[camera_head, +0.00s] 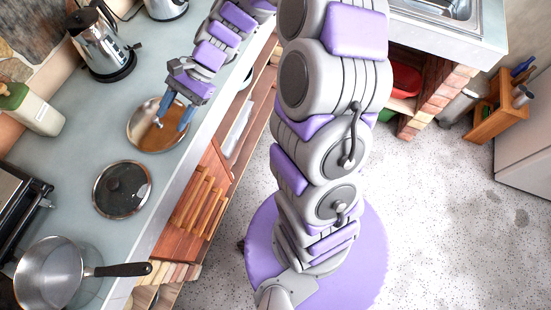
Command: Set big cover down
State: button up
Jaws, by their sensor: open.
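A large round shiny cover (147,141) with a brownish surface and metal rim lies on the grey counter, below my gripper. My gripper (171,126) is open, with its two blue fingers pointing down over this cover. I cannot tell whether the fingertips touch it. A small light part, perhaps its knob, shows beside the left fingertip. A second round cover (122,190), of dark glass with a metal rim and a central knob, lies flat on the counter nearer the bottom of the view, apart from the first.
A steel saucepan (48,272) stands at the lower left, its black handle pointing right. A steel kettle (102,45) and a pale green-topped container (30,110) stand along the wall. A black appliance (17,205) is at the left edge. The counter's front edge (178,180) runs diagonally below the covers.

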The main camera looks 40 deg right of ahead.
jog(key=s+d+r+n+g+h, duration=0.1)
jog(key=s+r+n+h, duration=0.15)
jog(key=s, duration=0.45)
jog(key=s+d+r+n+h, duration=0.1)
jog(key=s+r+n+h, duration=0.2)
jog(key=s, duration=0.4)
jog(key=s+d+n+t+h, duration=0.1)
jog(key=s+d+n+h, duration=0.4)
jog(key=s+d, duration=0.4)
jog(key=s, duration=0.3)
jog(key=shift+s+f+n, duration=0.15)
jog(key=shift+f+n, duration=0.05)
jog(key=shift+n, duration=0.15)
jog(key=shift+c, duration=0.7)
jog(key=shift+a, duration=0.15)
